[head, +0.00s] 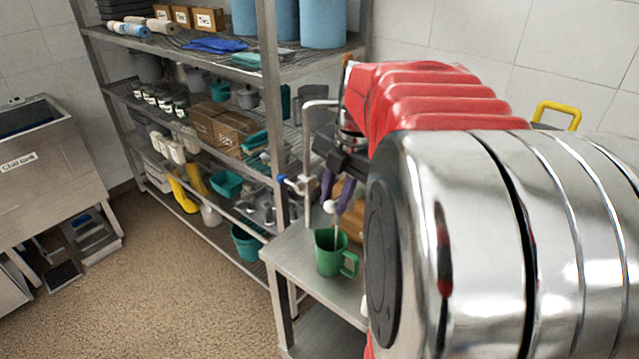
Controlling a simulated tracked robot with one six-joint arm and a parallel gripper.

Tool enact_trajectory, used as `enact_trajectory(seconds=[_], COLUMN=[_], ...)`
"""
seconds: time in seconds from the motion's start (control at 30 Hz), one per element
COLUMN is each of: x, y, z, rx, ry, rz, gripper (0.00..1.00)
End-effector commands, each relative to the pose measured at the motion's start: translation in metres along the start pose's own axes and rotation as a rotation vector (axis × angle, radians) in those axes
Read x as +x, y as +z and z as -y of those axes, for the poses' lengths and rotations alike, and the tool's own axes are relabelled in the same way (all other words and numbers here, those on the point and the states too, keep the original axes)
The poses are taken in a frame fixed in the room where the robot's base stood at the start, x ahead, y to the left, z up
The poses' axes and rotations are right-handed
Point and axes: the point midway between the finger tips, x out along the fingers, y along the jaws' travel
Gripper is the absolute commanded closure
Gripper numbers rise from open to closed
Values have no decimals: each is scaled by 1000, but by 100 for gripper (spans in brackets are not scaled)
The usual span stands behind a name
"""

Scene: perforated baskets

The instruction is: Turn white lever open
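A small white lever (330,206) with a rounded knob shows just above a green mug (335,262) in the head view. A thin pale stem runs down from it towards the mug's mouth. The mug stands upright on a steel table with its handle to the right. My gripper (336,203) comes down from above, its two purple fingers apart at the lever's knob. I cannot tell whether they touch it. A metal pipe (307,140) rises to the left of the fingers, with a blue-ended white fitting (296,184) on it. My arm hides the area to the right.
A steel table (292,258) carries the mug. Behind it stands a wire shelf rack (278,100) full of boxes, containers and teal baskets. A steel sink (45,190) is at the far left. The floor (170,290) between sink and table is clear.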

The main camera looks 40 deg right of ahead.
Motion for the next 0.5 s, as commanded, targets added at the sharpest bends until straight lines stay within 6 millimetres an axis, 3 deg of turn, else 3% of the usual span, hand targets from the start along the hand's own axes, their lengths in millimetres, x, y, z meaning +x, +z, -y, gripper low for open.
enact_trajectory(seconds=[0.23, 0.5], x=[-1, -3], y=[5, 6], z=[3, 3], rx=[9, 12], ry=[0, 0], rz=[8, 11], gripper=[60, 60])
